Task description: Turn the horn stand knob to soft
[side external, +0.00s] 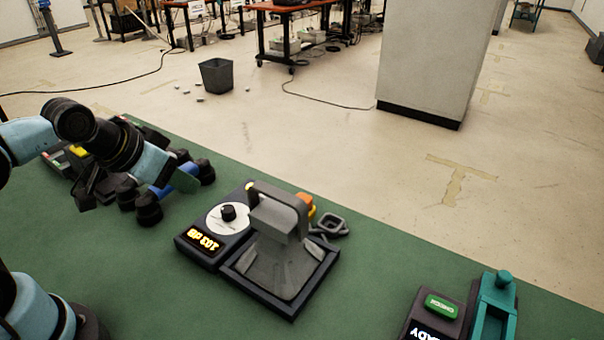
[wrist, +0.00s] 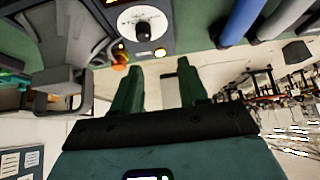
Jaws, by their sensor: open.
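The horn stand (side external: 188,246) sits on the green table in the side view, with a white dial and a black knob (side external: 228,212) on top. Its amber display (side external: 203,241) appears to read 103 dB. In the wrist view the knob (wrist: 143,30) and white dial (wrist: 126,20) are near the top edge; the pointer setting is too small to tell. My gripper (wrist: 160,66) is open and empty, its two green fingers pointing toward the dial side. The knob is beyond the fingertips, not between them. In the side view my gripper is left of the knob, partly hidden.
A grey horn-like piece with a handle (side external: 277,225) stands right beside the dial. A green CHECK button (side external: 441,306) and a teal device (side external: 493,308) are at the right. Bare table lies left of the display.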

